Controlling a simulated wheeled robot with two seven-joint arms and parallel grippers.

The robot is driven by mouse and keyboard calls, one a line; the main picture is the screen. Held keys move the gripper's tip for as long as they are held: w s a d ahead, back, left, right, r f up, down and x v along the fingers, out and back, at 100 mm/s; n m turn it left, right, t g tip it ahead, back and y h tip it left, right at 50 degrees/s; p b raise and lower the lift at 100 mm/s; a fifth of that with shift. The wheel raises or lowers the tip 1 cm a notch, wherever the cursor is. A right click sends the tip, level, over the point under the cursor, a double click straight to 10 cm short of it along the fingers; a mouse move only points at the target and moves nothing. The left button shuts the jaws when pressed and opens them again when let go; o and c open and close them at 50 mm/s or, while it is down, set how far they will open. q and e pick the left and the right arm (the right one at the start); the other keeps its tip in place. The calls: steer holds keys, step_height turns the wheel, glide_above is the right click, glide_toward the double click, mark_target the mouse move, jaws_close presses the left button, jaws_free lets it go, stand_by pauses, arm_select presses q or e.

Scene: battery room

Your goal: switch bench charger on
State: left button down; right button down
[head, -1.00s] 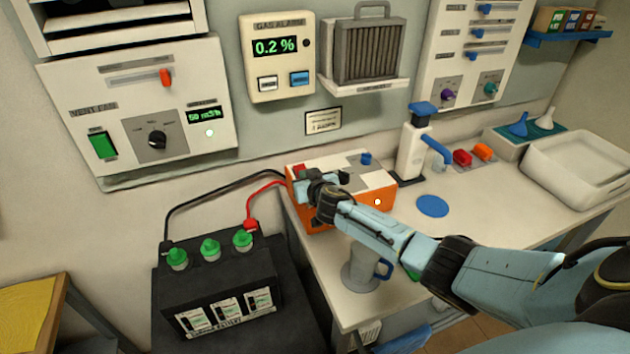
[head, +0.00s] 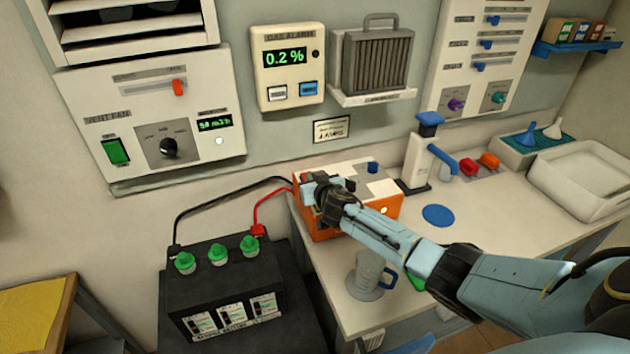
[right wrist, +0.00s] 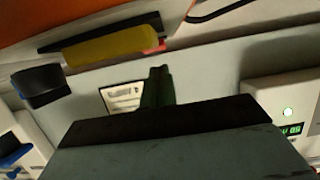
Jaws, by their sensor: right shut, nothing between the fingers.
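The bench charger (head: 385,211) is an orange box with a pale top, at the left end of the bench. The dark gripper (right wrist: 157,85) juts up from the bottom. My left gripper is not in view.
Black and red cables run from the charger to the black battery (head: 225,285) at lower left. A clear jug (head: 368,275) stands in front of the charger, under my arm. A pump dispenser (head: 422,160) stands behind right. A blue disc (head: 438,215) lies on the bench (head: 490,225).

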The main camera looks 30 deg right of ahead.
steer(key=r+p, duration=0.3)
steer(key=r, duration=0.1)
steer(key=shift+s+r+p, duration=0.1)
steer(key=shift+s+p, duration=0.1)
steer(key=shift+p, duration=0.15)
steer(key=f+v, duration=0.2)
steer(key=v, duration=0.8)
steer(key=shift+s, duration=0.25)
